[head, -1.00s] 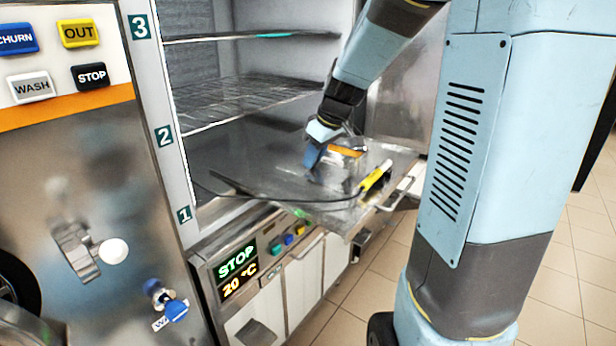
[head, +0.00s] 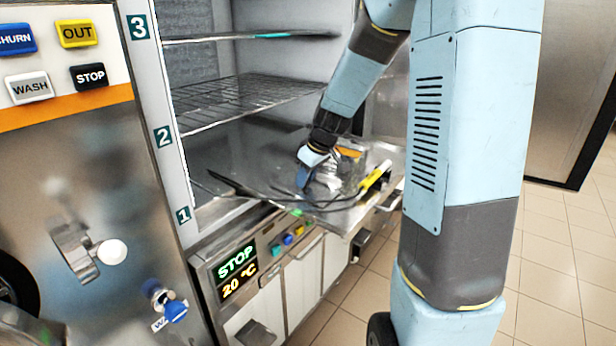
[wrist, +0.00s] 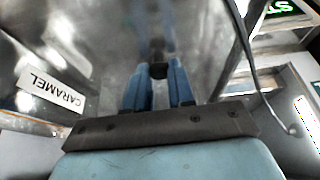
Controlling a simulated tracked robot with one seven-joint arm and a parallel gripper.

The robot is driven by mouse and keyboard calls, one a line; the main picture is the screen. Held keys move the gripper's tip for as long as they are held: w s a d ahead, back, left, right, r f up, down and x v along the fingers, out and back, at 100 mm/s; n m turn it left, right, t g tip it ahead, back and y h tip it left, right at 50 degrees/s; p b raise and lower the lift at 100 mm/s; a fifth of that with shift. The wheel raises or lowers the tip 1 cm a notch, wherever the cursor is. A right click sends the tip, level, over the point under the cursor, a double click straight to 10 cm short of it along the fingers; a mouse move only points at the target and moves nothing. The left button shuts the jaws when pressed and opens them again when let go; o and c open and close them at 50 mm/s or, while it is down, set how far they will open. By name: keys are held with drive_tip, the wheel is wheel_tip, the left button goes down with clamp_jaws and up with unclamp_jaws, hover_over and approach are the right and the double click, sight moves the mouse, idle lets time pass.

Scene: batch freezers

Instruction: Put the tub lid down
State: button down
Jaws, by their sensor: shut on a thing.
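My gripper (head: 304,182) has blue fingers pointing down over the metal surface in front of the open cabinet. In the wrist view its two fingers (wrist: 158,88) are shut on a small dark knob (wrist: 158,71), which I take to be the tub lid's handle. The lid itself blends with the shiny grey surfaces, so its outline and whether it touches anything below are unclear. A white CARAMEL label (wrist: 50,88) is left of the fingers in the wrist view.
The open cabinet has wire shelves (head: 250,97) above the work area. A yellow-handled tool (head: 375,177) and dark cable lie right of my gripper. An orange item (head: 348,152) is just behind it. A STOP display panel (head: 238,268) is below.

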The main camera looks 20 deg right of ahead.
drive_tip(key=c, duration=1)
unclamp_jaws()
drive_tip(key=shift+f, duration=0.1)
drive_tip(key=shift+o, duration=0.2)
drive_tip(key=v, duration=1.2)
drive_tip(key=s+a+r+m+t+h, duration=0.1)
drive_tip(key=s+r+m, duration=0.1)
drive_tip(key=s, duration=1)
drive_tip(key=s+a+r+m+t+h, duration=0.1)
drive_tip(key=s+r+m, duration=0.2)
drive_tip(key=s, duration=0.9)
drive_tip(key=shift+m+h, duration=0.3)
drive_tip(key=shift+m, duration=0.8)
drive_tip(key=shift+s+r, duration=0.1)
